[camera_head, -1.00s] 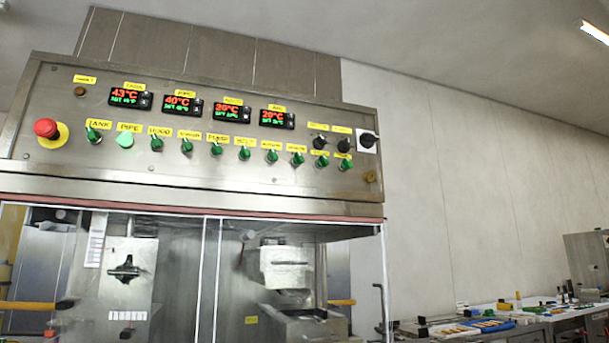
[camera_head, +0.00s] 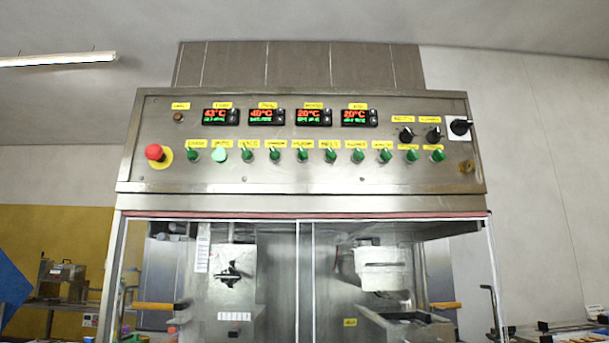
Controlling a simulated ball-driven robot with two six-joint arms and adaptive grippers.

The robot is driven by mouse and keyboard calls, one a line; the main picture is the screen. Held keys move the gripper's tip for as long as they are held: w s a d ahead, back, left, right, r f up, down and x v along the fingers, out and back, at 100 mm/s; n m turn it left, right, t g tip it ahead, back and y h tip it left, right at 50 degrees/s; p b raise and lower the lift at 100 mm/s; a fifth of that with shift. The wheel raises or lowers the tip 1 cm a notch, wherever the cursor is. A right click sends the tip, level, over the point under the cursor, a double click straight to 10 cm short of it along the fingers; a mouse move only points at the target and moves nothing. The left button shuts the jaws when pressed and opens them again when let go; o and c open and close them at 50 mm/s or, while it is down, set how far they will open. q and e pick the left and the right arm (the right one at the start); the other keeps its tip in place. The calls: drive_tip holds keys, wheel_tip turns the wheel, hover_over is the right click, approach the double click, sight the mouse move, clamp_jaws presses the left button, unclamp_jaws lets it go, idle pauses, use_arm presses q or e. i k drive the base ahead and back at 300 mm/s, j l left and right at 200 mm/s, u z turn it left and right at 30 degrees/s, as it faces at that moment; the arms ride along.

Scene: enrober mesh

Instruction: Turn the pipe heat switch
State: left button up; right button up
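The pipe heat switch (camera_head: 219,155) is the second green switch from the left in the row on the steel control panel (camera_head: 330,180). It looks brighter green than the others, as if lit. A yellow label, read as PIPE in the earlier frame, sits above it. The tank switch (camera_head: 192,154) is to its left, and another green switch (camera_head: 247,155) is to its right. The second display (camera_head: 267,116) above shows about 40°C. Neither of my grippers is in view.
A red emergency stop button (camera_head: 155,153) sits left of the switches. Black knobs (camera_head: 406,134) and a rotary switch (camera_head: 460,127) are at the right. Below the panel is a clear-doored enclosure (camera_head: 300,280). Shelving with equipment (camera_head: 62,278) stands at the left.

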sight(219, 154)
drive_tip(key=i+l+u, duration=0.2)
drive_tip(key=i+l, duration=0.15)
drive_tip(key=i+l+u, duration=0.2)
drive_tip(key=l, duration=0.3)
drive_tip(key=i, duration=0.1)
